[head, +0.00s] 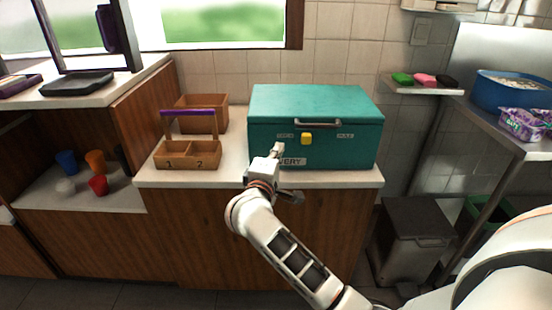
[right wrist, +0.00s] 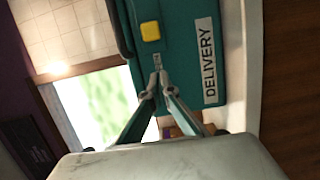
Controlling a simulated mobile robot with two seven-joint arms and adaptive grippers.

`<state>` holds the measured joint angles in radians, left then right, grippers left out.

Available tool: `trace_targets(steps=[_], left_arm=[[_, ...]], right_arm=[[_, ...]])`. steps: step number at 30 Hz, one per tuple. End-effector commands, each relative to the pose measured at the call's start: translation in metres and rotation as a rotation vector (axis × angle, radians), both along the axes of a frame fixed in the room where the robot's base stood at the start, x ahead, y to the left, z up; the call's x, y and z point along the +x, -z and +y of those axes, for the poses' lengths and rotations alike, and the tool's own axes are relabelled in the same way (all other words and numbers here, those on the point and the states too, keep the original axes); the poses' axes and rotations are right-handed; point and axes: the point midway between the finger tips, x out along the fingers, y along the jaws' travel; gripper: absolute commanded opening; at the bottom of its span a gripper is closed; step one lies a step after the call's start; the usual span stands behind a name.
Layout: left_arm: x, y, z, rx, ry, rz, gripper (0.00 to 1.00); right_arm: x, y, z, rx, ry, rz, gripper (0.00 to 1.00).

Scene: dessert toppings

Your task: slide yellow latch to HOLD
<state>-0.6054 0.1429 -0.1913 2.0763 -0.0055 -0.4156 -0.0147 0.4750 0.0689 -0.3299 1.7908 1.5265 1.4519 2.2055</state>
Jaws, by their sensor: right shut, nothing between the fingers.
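The yellow latch (head: 306,138) is a small square knob on the front of the teal box (head: 350,150). It sits between two small labels, whose words are too blurred to read surely. My right gripper (head: 278,148) is in front of the box, a little left of and below the latch. In the right wrist view the fingertips (right wrist: 158,76) are together and empty, apart from the latch (right wrist: 150,31). The DELIVERY label (right wrist: 209,62) is beside them; my gripper partly covers it in the head view. My left gripper is not in view.
The box stands closed on a white counter (head: 230,177), with a handle (head: 318,123) above the latch. A wooden caddy (head: 187,155) with a purple handle stands to its left, a wooden box (head: 203,104) behind that. A grey bin (head: 414,230) is on the floor at right.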

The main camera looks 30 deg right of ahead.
Motion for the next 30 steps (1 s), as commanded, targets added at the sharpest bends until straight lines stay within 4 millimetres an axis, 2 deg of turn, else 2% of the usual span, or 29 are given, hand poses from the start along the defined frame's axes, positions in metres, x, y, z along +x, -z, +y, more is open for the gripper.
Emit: trace_targets(steps=[5, 12, 27, 30], left_arm=[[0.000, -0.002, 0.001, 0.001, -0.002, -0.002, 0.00], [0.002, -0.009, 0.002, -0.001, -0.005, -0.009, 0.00], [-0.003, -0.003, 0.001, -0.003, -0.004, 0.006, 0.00], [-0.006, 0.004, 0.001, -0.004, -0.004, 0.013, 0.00]], right_arm=[[0.024, -0.002, -0.027, -0.004, 0.003, -0.001, 0.00], [0.006, -0.002, -0.052, -0.002, 0.002, -0.002, 0.00], [0.001, 0.001, -0.058, -0.001, 0.001, 0.001, 0.00], [-0.002, 0.005, -0.065, 0.001, 0.002, 0.004, 0.00]])
